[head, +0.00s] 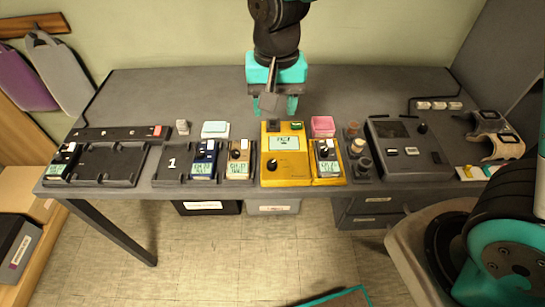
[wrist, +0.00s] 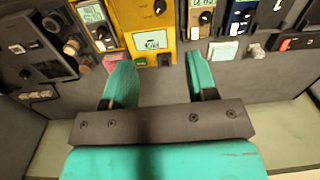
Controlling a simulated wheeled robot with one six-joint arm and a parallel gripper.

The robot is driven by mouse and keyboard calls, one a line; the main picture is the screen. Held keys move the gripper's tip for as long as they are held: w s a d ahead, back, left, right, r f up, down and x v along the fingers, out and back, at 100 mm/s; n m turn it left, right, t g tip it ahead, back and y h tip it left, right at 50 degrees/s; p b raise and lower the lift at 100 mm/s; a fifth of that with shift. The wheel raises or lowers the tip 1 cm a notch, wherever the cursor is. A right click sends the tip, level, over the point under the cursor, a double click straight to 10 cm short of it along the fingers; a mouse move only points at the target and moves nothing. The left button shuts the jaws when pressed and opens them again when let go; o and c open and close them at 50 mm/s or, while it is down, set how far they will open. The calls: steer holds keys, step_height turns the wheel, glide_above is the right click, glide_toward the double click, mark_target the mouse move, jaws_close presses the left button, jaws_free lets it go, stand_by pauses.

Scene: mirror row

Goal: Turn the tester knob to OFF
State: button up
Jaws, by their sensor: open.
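The yellow tester (head: 270,145) stands at the middle of the bench, with a lit screen and a black round knob (head: 272,167) below it. The knob's setting is too small to read. In the wrist view the yellow tester (wrist: 138,18) appears upside down, with its knob (wrist: 159,7) at the top edge. My gripper (head: 279,105) is open and empty, behind the tester's far edge and apart from the knob. Its two teal fingers also show in the wrist view (wrist: 158,62), spread with nothing between them.
A small meter (head: 327,158) sits right beside the tester. Blue (head: 204,158) and tan (head: 238,158) meters stand to its left, with a dark tray (head: 110,165) further left. A pink block (head: 322,125) lies behind. A dark console (head: 408,147) is at right. The bench's back strip is mostly clear.

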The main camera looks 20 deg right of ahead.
mark_target(272, 163)
steer(key=shift+m, duration=0.3)
steer(key=f, duration=1.2)
steer(key=w+f+p, duration=0.1)
steer(key=f, duration=0.5)
steer(key=shift+a+f, duration=0.1)
steer(key=shift+f, duration=0.15)
steer(key=c, duration=0.9)
